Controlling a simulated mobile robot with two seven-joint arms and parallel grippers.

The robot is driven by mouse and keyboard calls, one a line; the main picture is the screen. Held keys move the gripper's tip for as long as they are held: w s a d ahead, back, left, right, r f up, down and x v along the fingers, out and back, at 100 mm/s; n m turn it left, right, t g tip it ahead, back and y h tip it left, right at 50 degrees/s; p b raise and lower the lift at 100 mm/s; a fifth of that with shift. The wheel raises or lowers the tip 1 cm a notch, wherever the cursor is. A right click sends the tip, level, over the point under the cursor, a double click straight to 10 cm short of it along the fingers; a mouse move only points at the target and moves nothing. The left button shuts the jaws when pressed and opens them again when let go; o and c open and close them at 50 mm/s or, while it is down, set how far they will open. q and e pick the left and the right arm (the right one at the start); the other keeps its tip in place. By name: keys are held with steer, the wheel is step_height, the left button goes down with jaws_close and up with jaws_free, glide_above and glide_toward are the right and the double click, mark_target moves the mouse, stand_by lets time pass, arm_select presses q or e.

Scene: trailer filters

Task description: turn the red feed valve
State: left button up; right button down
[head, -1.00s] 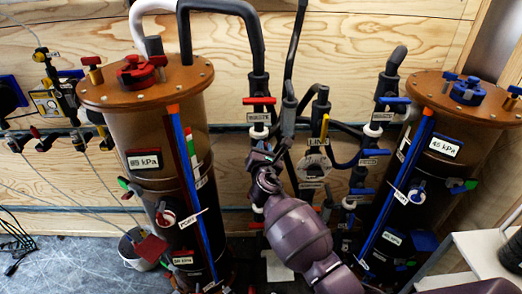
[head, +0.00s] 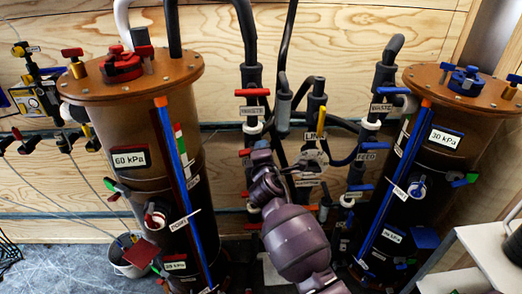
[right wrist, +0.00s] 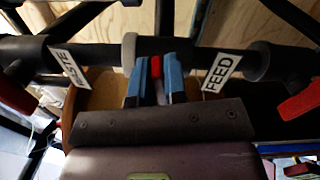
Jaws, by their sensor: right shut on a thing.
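The red feed valve's handle (right wrist: 156,67) shows as a narrow red piece between the two blue fingertips of my right gripper (right wrist: 155,80) in the right wrist view. The gripper is shut on it, and the fingers hide most of it. A white FEED label (right wrist: 221,71) hangs on the dark pipe just right of the fingers. In the head view my right gripper (head: 263,168) is at the middle red pipe stack, and its wrist covers much of the valve. My left gripper is in neither view.
Other red handles sit on the same pipe, one above (head: 253,92) in the head view. Blue-handled valves (head: 360,187) line the pipe at right. A left tank (head: 135,120) reads 60 kPa, and a right tank (head: 455,115) reads 30 kPa. A bucket (head: 130,262) stands on the floor.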

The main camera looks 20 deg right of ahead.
steer(key=shift+f+m+b, duration=0.4)
steer(key=shift+m+b, duration=0.05)
steer(key=shift+m, duration=0.75)
steer(key=c, duration=1.2)
jaws_free()
steer(key=shift+o, duration=0.2)
steer(key=shift+s, duration=0.15)
steer(key=v, duration=1)
steer(key=shift+s, duration=0.3)
steer(key=shift+a+r+m, duration=0.1)
steer(key=shift+m, duration=0.3)
